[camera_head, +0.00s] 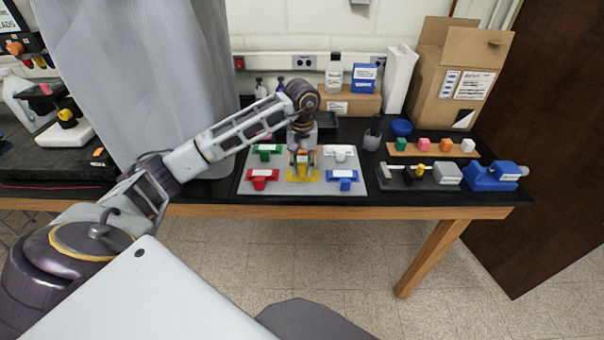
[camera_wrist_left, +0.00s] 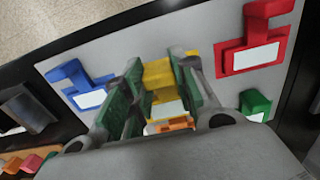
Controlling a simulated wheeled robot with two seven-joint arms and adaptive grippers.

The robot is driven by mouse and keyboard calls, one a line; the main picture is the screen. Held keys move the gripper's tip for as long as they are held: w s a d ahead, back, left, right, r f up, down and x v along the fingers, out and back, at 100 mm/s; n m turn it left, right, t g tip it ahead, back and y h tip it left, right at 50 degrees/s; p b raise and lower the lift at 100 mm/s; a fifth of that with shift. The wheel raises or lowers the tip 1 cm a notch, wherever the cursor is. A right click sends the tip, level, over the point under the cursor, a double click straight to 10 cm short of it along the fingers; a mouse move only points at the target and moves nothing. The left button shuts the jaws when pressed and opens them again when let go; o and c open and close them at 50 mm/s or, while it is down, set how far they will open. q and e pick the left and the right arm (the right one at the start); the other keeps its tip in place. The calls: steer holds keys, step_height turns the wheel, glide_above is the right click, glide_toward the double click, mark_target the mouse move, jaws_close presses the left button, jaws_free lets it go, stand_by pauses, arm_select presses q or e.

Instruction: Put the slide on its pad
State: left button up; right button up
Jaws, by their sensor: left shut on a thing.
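My left gripper (camera_head: 302,172) reaches down over the front middle of the light grey board (camera_head: 322,189). In the left wrist view its green-padded fingers (camera_wrist_left: 160,98) are shut on a small piece, largely hidden between them. An orange-and-white part (camera_wrist_left: 168,126) shows there, probably the slide, but I cannot tell for sure. A yellow pad (camera_wrist_left: 158,73) lies under and beyond the fingertips; I cannot tell whether the piece touches it. My right gripper is not in view.
Red (camera_head: 262,177), green (camera_head: 267,151), blue (camera_head: 342,177) and white (camera_head: 339,152) fixtures surround the yellow one closely. To the right are a wooden strip (camera_head: 456,153) with several coloured blocks, a dark tray (camera_head: 396,182) and a blue vise-like device (camera_head: 492,178). Boxes stand behind.

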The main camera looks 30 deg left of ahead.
mark_target(302, 173)
arm_select(q)
steer(key=shift+f, duration=1.75)
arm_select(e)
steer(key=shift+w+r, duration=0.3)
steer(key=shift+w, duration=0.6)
arm_select(q)
steer(key=shift+f, duration=0.15)
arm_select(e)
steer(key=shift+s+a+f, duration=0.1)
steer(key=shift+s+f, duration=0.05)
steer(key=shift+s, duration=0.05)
arm_select(q)
steer(key=o, duration=1.1)
steer(key=shift+c, duration=0.2)
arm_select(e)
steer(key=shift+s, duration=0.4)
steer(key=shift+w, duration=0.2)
arm_select(q)
steer(key=shift+r, duration=6.15)
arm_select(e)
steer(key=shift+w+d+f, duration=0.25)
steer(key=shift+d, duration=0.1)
